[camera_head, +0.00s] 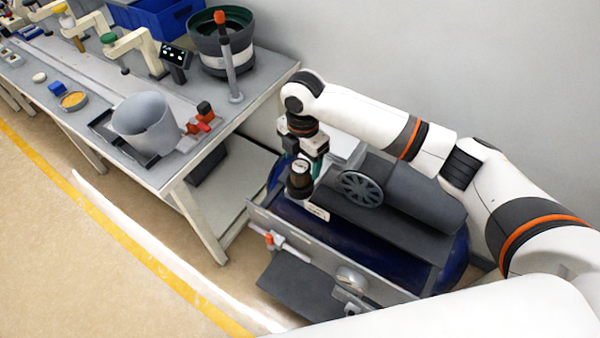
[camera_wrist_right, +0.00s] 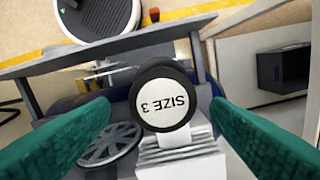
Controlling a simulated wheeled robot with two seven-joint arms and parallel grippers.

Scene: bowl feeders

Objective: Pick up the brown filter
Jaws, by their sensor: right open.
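A dark brown, nearly black, round filter (camera_head: 300,182) stands on the blue compressor (camera_head: 357,235) in the head view. In the right wrist view the filter (camera_wrist_right: 165,68) shows from above, with a white top marked "SIZE 3". My right gripper (camera_head: 306,161) is over the filter, pointing down. In the right wrist view its green fingers (camera_wrist_right: 160,106) are apart, one on each side of the filter, with gaps showing; I cannot tell how far down they reach. The filter's lower part is hidden. My left gripper is not in view.
The compressor has a dark spoked wheel (camera_head: 361,189) beside the filter and a grey front rail (camera_head: 330,263). A workbench (camera_head: 181,164) stands to the left, with a grey cup (camera_head: 143,122) and a bowl feeder (camera_head: 222,45). The wall is behind.

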